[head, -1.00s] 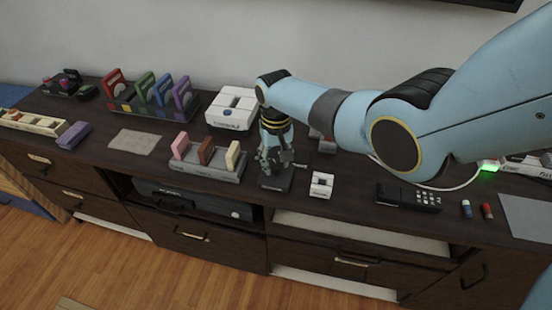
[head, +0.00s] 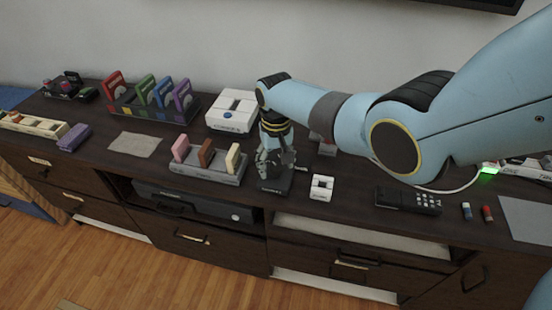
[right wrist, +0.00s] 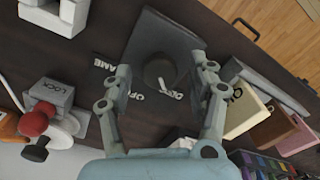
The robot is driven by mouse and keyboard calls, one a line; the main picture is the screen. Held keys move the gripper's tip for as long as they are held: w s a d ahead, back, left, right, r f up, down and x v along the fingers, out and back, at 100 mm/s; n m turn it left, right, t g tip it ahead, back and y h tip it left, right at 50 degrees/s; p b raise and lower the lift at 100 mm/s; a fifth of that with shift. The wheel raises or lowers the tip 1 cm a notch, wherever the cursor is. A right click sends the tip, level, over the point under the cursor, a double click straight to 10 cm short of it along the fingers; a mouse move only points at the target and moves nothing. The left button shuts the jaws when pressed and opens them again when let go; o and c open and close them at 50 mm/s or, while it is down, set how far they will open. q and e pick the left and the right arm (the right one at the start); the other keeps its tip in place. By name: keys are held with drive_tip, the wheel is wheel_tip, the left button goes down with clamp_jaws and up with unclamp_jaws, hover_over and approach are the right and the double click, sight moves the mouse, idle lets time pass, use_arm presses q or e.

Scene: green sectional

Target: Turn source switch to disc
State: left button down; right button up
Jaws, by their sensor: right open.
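The source switch is a dark flat box (head: 277,186) near the front of the cabinet top. In the right wrist view its plate (right wrist: 180,42) carries a round dark knob (right wrist: 158,70) with a white pointer mark. White labels around the knob include GAME and OFF; another beside the pointer is hard to read. My right gripper (head: 270,168) points down over the switch. In the right wrist view its open fingers (right wrist: 164,70) lie on either side of the knob, with visible gaps. I cannot tell fingertip height. My left gripper is not in view.
A white block with a dark opening (head: 321,187) stands right of the switch, and a cartridge rack (head: 208,168) close on its left. A red-knobbed LOCK device (right wrist: 50,112) is behind. A black remote (head: 408,199) lies further right.

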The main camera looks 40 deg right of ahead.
sight(276, 166)
wheel_tip(276, 166, up, 12)
idle(0.5)
idle(0.3)
